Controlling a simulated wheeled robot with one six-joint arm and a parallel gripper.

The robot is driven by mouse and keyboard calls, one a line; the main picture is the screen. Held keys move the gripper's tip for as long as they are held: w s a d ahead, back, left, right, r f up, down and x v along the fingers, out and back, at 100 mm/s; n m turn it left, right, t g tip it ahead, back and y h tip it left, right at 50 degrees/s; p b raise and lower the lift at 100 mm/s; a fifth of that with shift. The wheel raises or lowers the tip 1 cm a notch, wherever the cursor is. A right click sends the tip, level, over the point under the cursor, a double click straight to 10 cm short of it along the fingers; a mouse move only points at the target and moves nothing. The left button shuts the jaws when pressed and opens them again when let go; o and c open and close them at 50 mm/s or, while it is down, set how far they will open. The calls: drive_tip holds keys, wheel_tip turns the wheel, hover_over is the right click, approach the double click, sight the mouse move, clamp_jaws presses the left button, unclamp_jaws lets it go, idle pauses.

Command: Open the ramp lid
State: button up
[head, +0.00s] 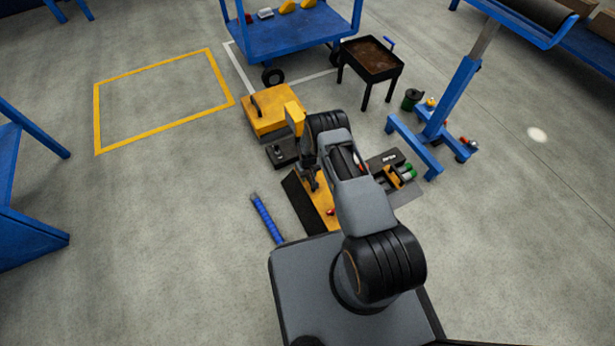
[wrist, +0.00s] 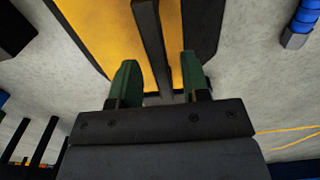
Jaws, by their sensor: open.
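The ramp lid (head: 318,207) is a yellow panel with dark sides, on the floor just in front of my base; my arm partly hides it. In the wrist view the yellow panel (wrist: 103,35) fills the upper middle. A black bar handle (wrist: 150,40) runs down over it to between my fingers. My gripper (wrist: 160,75) is open, with one green fingertip on each side of the bar. I cannot tell whether either finger touches it. In the head view my gripper (head: 313,181) is small and mostly dark against the panel.
A yellow box (head: 268,110) with a dark handle stands beyond the panel. A blue bar (head: 266,217) lies to its left. A tool tray (head: 392,172) lies to the right. A blue stand (head: 440,110), a black brazier-like table (head: 370,60) and a blue cart (head: 290,30) stand farther off.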

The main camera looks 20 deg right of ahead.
drive_tip(key=shift+f, duration=0.1)
clamp_jaws()
idle(0.4)
